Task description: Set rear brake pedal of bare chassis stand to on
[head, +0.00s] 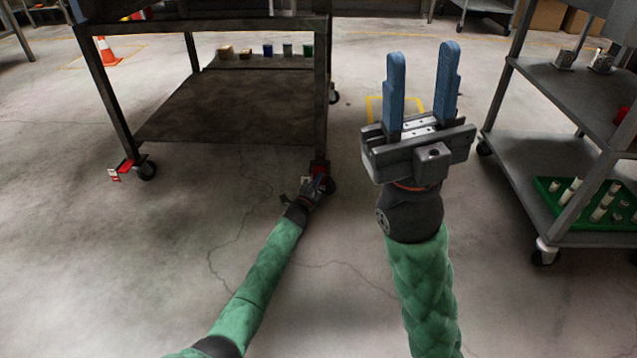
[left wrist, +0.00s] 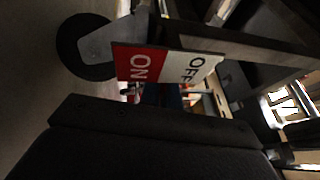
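The dark stand (head: 200,122) fills the upper left of the head view, with a wheel at each near leg. A red part (head: 320,168) sits at its near right wheel, and my left gripper (head: 318,182) is low beside it, perhaps touching. In the left wrist view a plate (left wrist: 165,66) reads ON on red and OFF on white, next to a black wheel (left wrist: 86,46). The pedal and its position are not clear; my gripper's dark body hides what lies below the plate. My right gripper (head: 422,90) is raised, its blue fingers apart and empty.
Another red part (head: 125,168) sits at the stand's near left wheel. A grey cart (head: 510,150) with a green tray (head: 575,236) stands at the right. An orange cone (head: 106,52) is behind left. The floor between stand and cart is clear.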

